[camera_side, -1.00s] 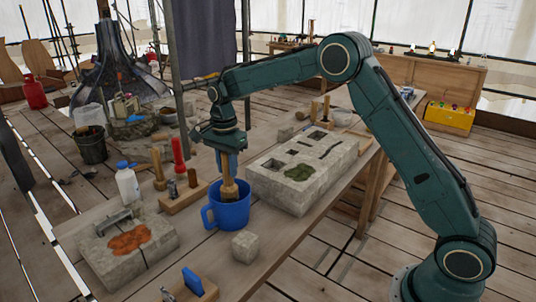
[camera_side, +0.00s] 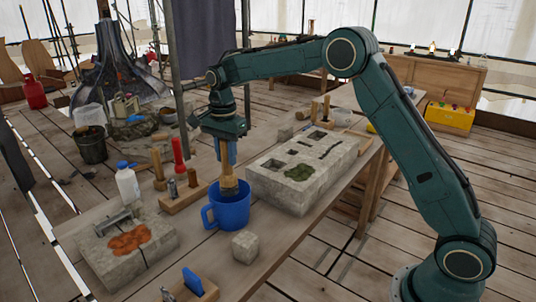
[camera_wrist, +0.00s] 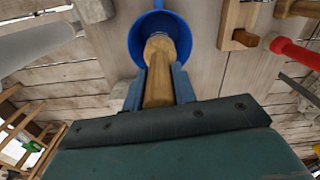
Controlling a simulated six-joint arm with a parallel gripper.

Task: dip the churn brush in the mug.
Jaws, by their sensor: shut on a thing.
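My gripper (camera_side: 228,152) points down over the blue mug (camera_side: 229,212) and is shut on the wooden handle of the churn brush (camera_side: 229,183). In the wrist view the brush handle (camera_wrist: 158,88) lies between the two blue fingers (camera_wrist: 159,75), and the brush head is in front of the blue mug's opening (camera_wrist: 139,42). I cannot tell whether the bristles touch anything inside.
A stone block with slots (camera_side: 312,165) stands right of the mug. A small stone cube (camera_side: 245,246) sits in front. A wooden rack (camera_side: 184,200) with tools and a white bottle (camera_side: 127,185) are to the left, near another stone block with an orange patch (camera_side: 115,265).

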